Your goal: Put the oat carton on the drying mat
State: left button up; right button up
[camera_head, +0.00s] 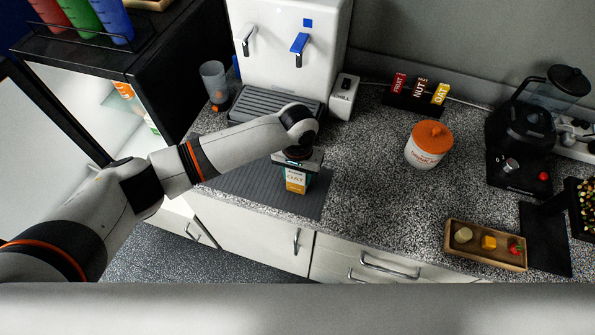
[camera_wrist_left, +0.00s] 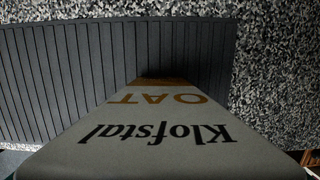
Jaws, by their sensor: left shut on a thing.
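The oat carton (camera_head: 295,183) is white and yellow with a teal top and the word OAT. My left gripper (camera_head: 297,161) is shut on its upper part from above. The carton looks upright, over or on the dark ribbed drying mat (camera_head: 238,183) in front of the water dispenser. In the left wrist view the carton's face (camera_wrist_left: 155,130) fills the lower middle, and the ribbed mat (camera_wrist_left: 60,75) lies behind it. I cannot tell if the carton's base touches the mat. My right gripper is not in view.
A white water dispenser (camera_head: 290,50) stands behind the mat, with a clear cup (camera_head: 213,80) to its left. An orange-lidded tub (camera_head: 429,145), a small snack-bar rack (camera_head: 412,104), a blender (camera_head: 530,120) and a wooden tray (camera_head: 460,257) stand to the right. Speckled counter between is clear.

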pick_arm(q)
jog(key=o, duration=1.1)
notch_tip(320, 180, up, 11)
jog(key=b, duration=0.2)
jog(key=shift+b, duration=0.4)
jog(key=shift+r, duration=0.6)
